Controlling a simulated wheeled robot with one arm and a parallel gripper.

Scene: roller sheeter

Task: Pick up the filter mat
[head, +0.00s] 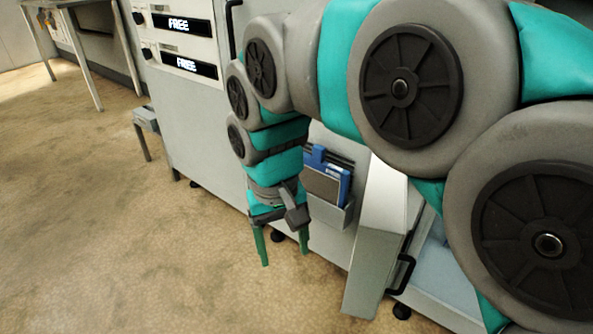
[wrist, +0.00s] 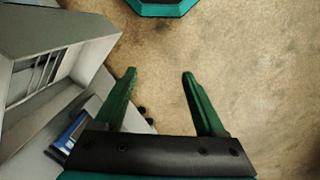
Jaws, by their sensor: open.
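A flat grey-brown panel with a blue frame, which looks like the filter mat (head: 323,187), stands in a grey holder (head: 335,213) on the machine's side in the head view. A blue edge at the lower left of the wrist view seems to be the same filter mat (wrist: 69,134), partly hidden by my gripper's body. My gripper (head: 285,254) points down to the left of the holder, apart from the mat. Its two green fingers are spread with nothing between them, and the wrist view shows only floor between the fingertips (wrist: 159,74).
The machine cabinet (head: 188,120) carries two panels reading "FREE". An angled light-grey chute (head: 378,235) stands close to the right of the holder. A white table (head: 63,8) is at the back left. The brown floor (head: 90,220) at left is clear.

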